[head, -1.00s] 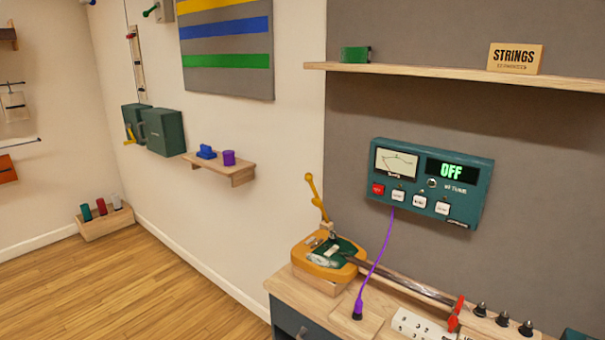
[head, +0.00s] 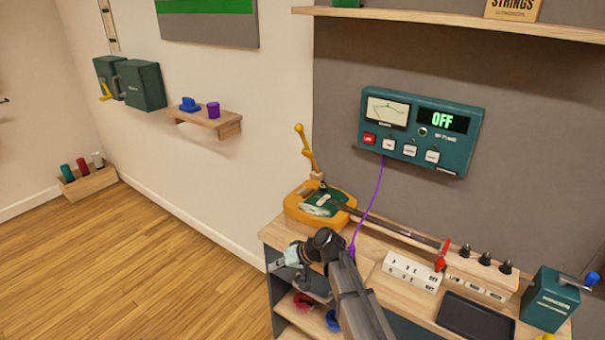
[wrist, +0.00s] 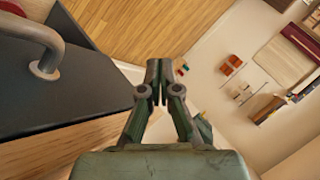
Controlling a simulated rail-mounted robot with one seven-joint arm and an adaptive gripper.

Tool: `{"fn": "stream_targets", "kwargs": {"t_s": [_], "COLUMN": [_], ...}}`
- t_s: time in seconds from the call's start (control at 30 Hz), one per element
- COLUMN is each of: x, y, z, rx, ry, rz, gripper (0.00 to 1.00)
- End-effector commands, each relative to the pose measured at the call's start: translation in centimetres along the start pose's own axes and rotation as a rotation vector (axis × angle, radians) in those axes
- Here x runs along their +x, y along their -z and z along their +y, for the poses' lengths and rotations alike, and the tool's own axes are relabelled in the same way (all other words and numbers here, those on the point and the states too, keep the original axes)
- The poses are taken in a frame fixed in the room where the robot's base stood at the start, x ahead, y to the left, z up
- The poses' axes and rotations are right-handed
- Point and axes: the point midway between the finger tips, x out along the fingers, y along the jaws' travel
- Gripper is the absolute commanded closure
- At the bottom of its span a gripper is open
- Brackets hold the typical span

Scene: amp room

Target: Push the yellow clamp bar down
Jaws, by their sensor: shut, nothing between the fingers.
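The yellow clamp bar (head: 305,148) stands raised and nearly upright at the back of the yellow-orange guitar-shaped body (head: 297,214) on the bench, in the head view. A dark green plate lies on that body and a long neck runs right from it. My gripper (head: 278,266) is in front of the bench's left part, lower than the bar and apart from it. In the wrist view my gripper (wrist: 157,70) has its fingertips together and empty. The bar cannot be made out for certain in the wrist view.
A teal tuner box (head: 418,131) reading OFF hangs on the wall, with a purple cable (head: 372,205) running down to the bench. A wooden shelf (head: 215,125) is left of the bar. A white switch strip (head: 412,271) and dark green box (head: 548,300) are on the right.

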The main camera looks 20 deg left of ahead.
Motion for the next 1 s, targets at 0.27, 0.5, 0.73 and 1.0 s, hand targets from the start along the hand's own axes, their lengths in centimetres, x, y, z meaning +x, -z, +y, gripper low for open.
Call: {"fn": "stream_targets", "kwargs": {"t_s": [0.27,0.5,0.73,1.0], "x": [-15.5,-30.5,-39.0,-40.8], "y": [15.3,22.3,24.7,25.1], "z": [-1.7,0.4,1.4,1.6], "rx": [0.176,0.335,0.41,0.424], "ry": [0.197,0.345,0.434,0.455], "rz": [0.406,0.697,0.843,0.872], "gripper": [1.0,1.0,1.0,1.0]}}
